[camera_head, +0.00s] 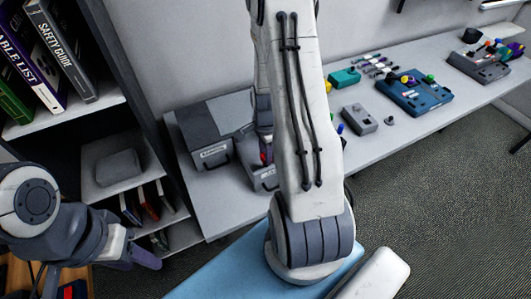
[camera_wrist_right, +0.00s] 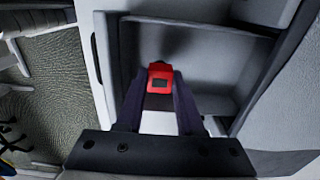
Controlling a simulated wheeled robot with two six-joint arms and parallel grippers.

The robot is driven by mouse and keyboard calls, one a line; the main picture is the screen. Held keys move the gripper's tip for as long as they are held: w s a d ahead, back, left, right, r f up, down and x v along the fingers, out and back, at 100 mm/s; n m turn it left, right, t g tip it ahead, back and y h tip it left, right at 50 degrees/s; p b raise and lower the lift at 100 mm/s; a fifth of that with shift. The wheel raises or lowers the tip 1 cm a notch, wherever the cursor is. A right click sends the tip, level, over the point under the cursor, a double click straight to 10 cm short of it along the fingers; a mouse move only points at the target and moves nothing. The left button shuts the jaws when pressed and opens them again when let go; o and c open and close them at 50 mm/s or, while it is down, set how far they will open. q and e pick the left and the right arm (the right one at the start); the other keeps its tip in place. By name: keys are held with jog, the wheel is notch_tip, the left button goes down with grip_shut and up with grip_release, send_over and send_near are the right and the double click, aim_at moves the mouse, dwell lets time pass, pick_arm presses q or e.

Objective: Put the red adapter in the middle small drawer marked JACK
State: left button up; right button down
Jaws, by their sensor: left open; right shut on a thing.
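The red adapter (camera_wrist_right: 159,78) is held between the fingertips of my right gripper (camera_wrist_right: 160,85) in the right wrist view. Behind it is the inside of an open grey drawer (camera_wrist_right: 215,75); I cannot tell how far the adapter is above its floor. In the head view a sliver of the adapter (camera_head: 264,157) shows over the pulled-out drawer (camera_head: 262,179), partly hidden by my right arm. The drawer's label is too small to read. My left gripper (camera_head: 140,258) is open and empty at the lower left, away from the drawers.
A grey drawer cabinet (camera_head: 212,118) stands on the long table (camera_head: 207,198), with a closed labelled drawer (camera_head: 213,152) left of the open one. Coloured devices, including a blue box (camera_head: 415,95), lie farther right. A dark bookshelf (camera_head: 110,50) stands at left.

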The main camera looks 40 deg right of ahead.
jog(key=c, duration=0.5)
grip_release()
jog(key=shift+c, duration=0.2)
jog(key=shift+r+p, duration=0.5)
jog(key=shift+r, duration=0.15)
jog(key=shift+w+r, duration=0.1)
jog(key=shift+r, duration=0.25)
notch_tip(320, 180, up, 11)
jog(key=b, duration=0.2)
jog(key=shift+r, duration=0.15)
jog(key=s+a+r+n, duration=0.1)
jog(key=a+r+n, duration=0.1)
jog(key=a+n, duration=0.55)
jog(key=s+a+r+n, duration=0.1)
jog(key=a+r+n, duration=0.25)
jog(key=a, duration=0.75)
jog(key=s+a+r+n+y, duration=0.1)
jog(key=s+a+n, duration=1.1)
jog(key=s+n, duration=0.2)
jog(key=n, duration=0.2)
jog(key=shift+n, duration=0.4)
